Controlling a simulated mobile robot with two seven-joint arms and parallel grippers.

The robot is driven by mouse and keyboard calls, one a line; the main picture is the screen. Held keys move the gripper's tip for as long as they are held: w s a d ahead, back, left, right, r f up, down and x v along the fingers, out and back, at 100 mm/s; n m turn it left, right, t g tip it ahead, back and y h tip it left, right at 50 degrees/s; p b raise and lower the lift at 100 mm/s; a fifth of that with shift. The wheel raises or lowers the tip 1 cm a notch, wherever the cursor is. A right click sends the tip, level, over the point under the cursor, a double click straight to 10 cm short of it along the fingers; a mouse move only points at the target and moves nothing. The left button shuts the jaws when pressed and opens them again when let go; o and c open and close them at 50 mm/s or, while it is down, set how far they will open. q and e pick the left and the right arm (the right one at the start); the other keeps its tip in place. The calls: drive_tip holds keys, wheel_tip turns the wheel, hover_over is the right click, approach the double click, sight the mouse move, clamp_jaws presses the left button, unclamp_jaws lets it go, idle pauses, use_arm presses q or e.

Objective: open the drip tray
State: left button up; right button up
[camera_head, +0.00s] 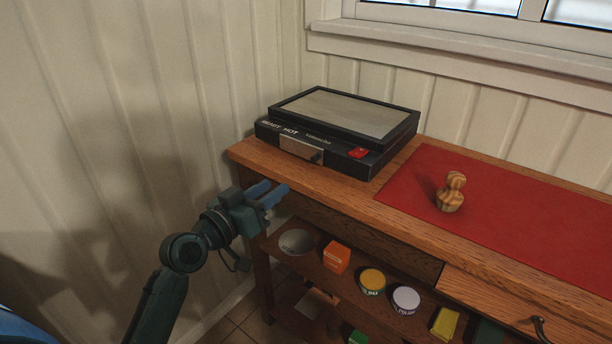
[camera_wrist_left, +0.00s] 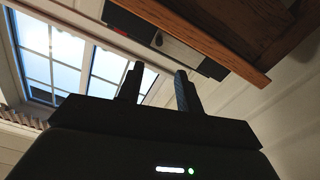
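A black appliance (camera_head: 372,160) with a flat grey top plate stands at the left end of the wooden table. Its front has a silver panel (camera_head: 301,149), which looks like the drip tray front and sits flush with the housing. A red switch (camera_head: 358,153) is to its right. My left gripper (camera_head: 276,191) is open and empty, in front of and below the table's front edge, apart from the appliance. The left wrist view shows its two fingers (camera_wrist_left: 157,85) spread, with the appliance (camera_wrist_left: 140,27) beyond them. My right gripper is not in view.
The wooden table (camera_head: 405,215) carries a red mat (camera_head: 520,220) with a wooden knob-like object (camera_head: 451,192). The shelf below holds an orange box (camera_head: 336,257), several tins and a plate (camera_head: 297,242). A drawer handle (camera_head: 540,329) sticks out at lower right. The wall is close on the left.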

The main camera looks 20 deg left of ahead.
sight(313, 161)
use_arm(q)
drive_tip(key=x, duration=1.2)
drive_tip(key=shift+w+d, duration=0.25)
drive_tip(key=shift+w, duration=0.1)
drive_tip(key=shift+c, duration=0.4)
clamp_jaws()
